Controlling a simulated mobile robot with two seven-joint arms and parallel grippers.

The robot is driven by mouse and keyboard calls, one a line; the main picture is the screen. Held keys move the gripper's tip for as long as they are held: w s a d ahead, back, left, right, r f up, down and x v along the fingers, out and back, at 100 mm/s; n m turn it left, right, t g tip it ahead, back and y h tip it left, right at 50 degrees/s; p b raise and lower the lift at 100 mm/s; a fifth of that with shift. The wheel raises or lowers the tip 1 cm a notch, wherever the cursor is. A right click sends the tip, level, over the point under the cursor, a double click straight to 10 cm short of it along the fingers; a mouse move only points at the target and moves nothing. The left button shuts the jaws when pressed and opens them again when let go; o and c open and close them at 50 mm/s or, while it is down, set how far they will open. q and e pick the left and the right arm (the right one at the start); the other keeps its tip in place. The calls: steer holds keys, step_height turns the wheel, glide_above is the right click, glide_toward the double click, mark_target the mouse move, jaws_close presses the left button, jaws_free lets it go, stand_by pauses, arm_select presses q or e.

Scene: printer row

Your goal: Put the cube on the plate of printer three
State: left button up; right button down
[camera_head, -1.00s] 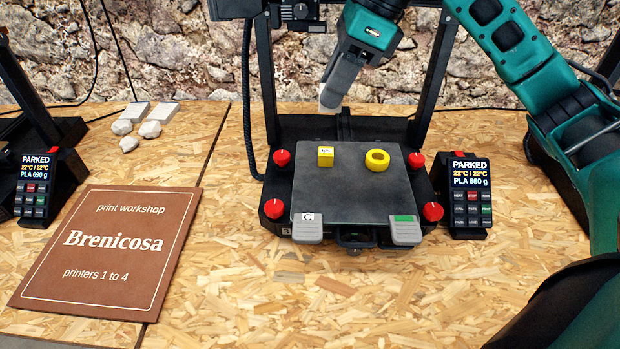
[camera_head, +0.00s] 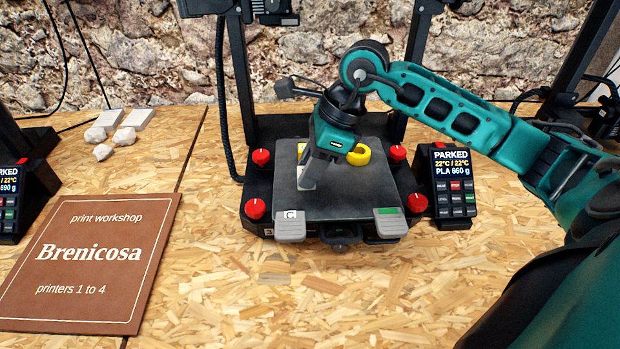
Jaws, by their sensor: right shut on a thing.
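My right gripper (camera_head: 306,178) reaches down over the dark plate (camera_head: 350,200) of the middle printer, left of the plate's centre. I cannot tell whether the cube touches the plate. A yellow ring (camera_head: 358,154) lies to the right of the gripper, partly covered by it. My left gripper is not in view.
Red knobs (camera_head: 255,208) stand at the plate's corners, and grey clips (camera_head: 290,226) sit at its front edge. A control box (camera_head: 452,188) reading PARKED stands right of the printer. A brown sign (camera_head: 90,262) lies at left. Pale stones (camera_head: 103,152) lie behind it. The front board is clear.

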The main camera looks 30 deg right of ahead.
step_height(320, 180, down, 3)
steer(key=shift+f, duration=0.1)
steer(key=c, duration=0.7)
jaws_free()
steer(key=shift+c, duration=0.2)
steer(key=v, duration=1.2)
steer(key=shift+a, duration=0.1)
